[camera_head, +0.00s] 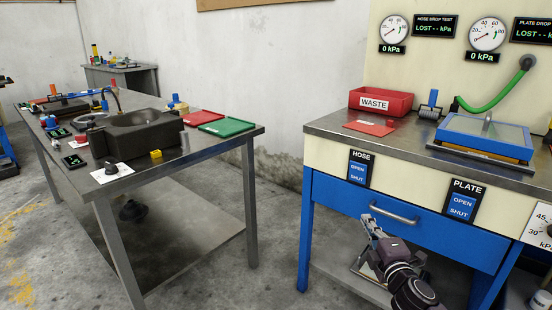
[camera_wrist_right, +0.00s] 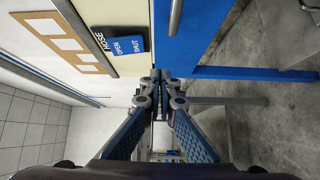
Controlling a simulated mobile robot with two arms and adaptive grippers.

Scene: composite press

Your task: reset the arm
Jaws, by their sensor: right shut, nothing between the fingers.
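My right gripper (camera_head: 370,222) is in front of the blue drawer (camera_head: 430,222) of the right-hand bench, below its metal handle (camera_head: 393,213). In the right wrist view the fingers of my right gripper (camera_wrist_right: 160,76) are brought together at the tips with nothing between them. The blue drawer front (camera_wrist_right: 185,35) and the HOSE switch plate (camera_wrist_right: 120,40) show beyond the fingers. The head view has the HOSE plate (camera_head: 359,169) and the PLATE plate (camera_head: 463,201) on the bench's cream front. My left gripper is not in view.
The right bench holds a red WASTE bin (camera_head: 381,102), a red sheet (camera_head: 370,127), a blue framed plate (camera_head: 484,138) and a green hose (camera_head: 500,94). The left table (camera_head: 215,155) holds a dark block with a basin (camera_head: 137,130) and red and green trays. Floor is clear between the benches.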

